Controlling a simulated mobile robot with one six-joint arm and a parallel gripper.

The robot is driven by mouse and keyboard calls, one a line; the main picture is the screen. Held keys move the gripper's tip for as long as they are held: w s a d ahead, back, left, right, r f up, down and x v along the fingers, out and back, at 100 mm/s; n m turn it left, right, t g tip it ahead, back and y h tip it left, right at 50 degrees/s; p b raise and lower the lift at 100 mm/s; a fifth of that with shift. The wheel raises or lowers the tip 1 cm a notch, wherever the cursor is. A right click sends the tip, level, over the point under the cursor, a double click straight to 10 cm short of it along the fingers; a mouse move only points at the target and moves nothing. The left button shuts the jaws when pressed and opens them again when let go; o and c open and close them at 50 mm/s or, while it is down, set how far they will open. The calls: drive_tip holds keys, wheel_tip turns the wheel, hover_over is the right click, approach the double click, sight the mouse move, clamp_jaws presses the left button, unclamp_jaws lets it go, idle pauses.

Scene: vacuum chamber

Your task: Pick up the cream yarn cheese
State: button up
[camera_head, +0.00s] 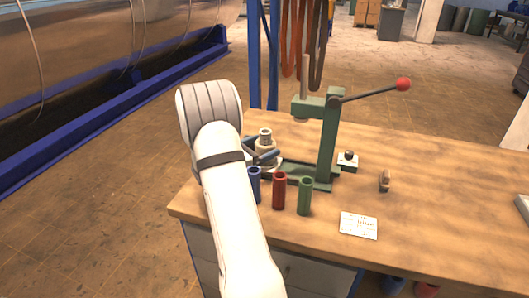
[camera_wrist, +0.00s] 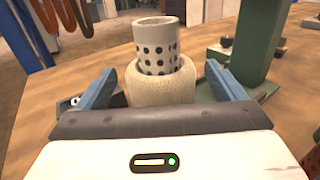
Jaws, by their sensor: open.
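The cream yarn cheese (camera_wrist: 160,88) stands upright on the wooden table in the wrist view. A pale perforated tube (camera_wrist: 157,45) with dark holes sticks up from its middle. My gripper (camera_wrist: 158,74) is open, with one blue finger on each side of the cheese and a visible gap on the left. The lower part of the cheese is hidden behind my gripper body. In the head view the cheese (camera_head: 265,146) stands left of the green press, partly covered by the fingers of my gripper (camera_head: 262,152).
A green lever press (camera_head: 327,140) with a red knob stands close right of the cheese. Blue (camera_head: 254,185), red (camera_head: 279,190) and green (camera_head: 305,196) tubes stand in front. A white card (camera_head: 358,225) lies at right. The table's right part is mostly clear.

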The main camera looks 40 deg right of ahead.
drive_tip(key=shift+s+d, duration=0.15)
drive_tip(key=shift+d, duration=0.6)
drive_tip(key=shift+a, duration=0.1)
drive_tip(key=shift+c, duration=0.2)
drive_tip(key=c, duration=1.1)
drive_tip(key=shift+r, duration=0.1)
